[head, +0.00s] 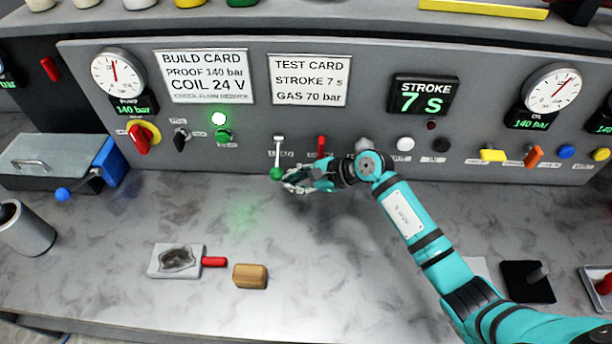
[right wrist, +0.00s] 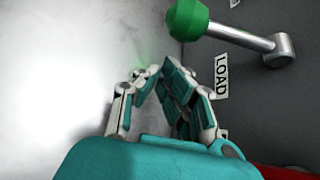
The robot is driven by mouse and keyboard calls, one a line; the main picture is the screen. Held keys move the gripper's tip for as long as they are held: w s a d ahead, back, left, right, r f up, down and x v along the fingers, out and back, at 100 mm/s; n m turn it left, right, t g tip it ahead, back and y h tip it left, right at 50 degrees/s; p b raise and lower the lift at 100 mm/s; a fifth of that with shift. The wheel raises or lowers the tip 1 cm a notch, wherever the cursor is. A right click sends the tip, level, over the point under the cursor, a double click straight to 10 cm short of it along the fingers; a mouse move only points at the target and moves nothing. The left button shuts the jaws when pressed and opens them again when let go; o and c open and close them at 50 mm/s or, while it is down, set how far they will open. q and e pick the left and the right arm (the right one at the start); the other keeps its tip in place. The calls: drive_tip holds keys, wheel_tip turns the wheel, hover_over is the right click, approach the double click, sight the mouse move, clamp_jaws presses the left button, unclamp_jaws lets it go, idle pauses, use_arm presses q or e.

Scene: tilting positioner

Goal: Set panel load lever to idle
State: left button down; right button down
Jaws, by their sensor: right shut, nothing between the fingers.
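The load lever (head: 278,155) is on the lower part of the grey panel, a pale metal arm hanging down from its pivot to a green ball knob (head: 276,174). In the right wrist view the green knob (right wrist: 187,18) and metal arm (right wrist: 240,38) show at the top, near a white label (right wrist: 222,77) reading LOAD. My right gripper (head: 290,184) is shut and empty, just below and right of the knob in the head view. Its closed fingertips (right wrist: 152,72) are apart from the knob in the wrist view. My left gripper is not in view.
A red rotary switch (head: 141,136) and a green lamp (head: 219,119) are further left. A wooden block (head: 250,275) and a grey plate (head: 176,260) lie on the bench, with clear surface around them.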

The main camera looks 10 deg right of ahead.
drive_tip(key=shift+s+a+r+p, duration=0.3)
drive_tip(key=shift+s+r, duration=0.15)
drive_tip(key=shift+r, duration=0.3)
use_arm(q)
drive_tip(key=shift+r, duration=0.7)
use_arm(e)
drive_tip(key=shift+w+f, duration=0.1)
